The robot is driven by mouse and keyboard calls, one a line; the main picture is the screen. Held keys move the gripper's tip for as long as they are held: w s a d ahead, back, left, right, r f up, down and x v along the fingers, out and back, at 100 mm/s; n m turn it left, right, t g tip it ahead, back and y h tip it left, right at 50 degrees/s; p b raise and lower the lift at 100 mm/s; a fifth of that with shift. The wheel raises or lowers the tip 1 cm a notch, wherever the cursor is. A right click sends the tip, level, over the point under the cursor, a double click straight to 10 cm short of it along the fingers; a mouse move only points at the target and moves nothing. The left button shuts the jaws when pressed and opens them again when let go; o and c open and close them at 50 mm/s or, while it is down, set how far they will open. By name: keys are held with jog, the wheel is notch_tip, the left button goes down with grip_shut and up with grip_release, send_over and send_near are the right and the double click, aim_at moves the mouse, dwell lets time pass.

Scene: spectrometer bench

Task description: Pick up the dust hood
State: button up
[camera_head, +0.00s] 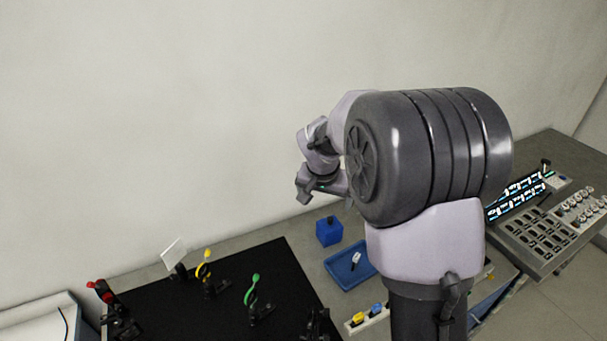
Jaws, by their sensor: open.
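A small blue box with a dark knob on top, most likely the dust hood (329,232), stands on the grey bench behind the blue tray, just right of the black board. My gripper (306,191) is above the bench, up and to the left of the blue box and apart from it. It is open. My own arm's large dark joint and pale link cover much of the right middle of the view. They hide part of the bench and may hide part of the gripper.
A blue tray (346,274) holding a small white piece lies in front of the box. The black board (220,310) carries several upright optic mounts with yellow, green, red and white parts. A white strip (352,329) holds small coloured pieces. A control panel (540,232) is at right. The wall is behind.

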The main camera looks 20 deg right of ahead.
aim_at(331, 220)
jog(key=x, duration=0.7)
jog(key=d+x, duration=0.1)
jog(key=x, duration=0.6)
jog(key=w+p+x, duration=0.1)
jog(key=x, duration=0.6)
jog(key=shift+w+d+r, duration=0.15)
jog(key=shift+d+r, duration=0.1)
jog(key=shift+d, duration=0.1)
jog(key=shift+r, duration=0.1)
jog(key=shift+c, duration=0.8)
jog(key=c, duration=1)
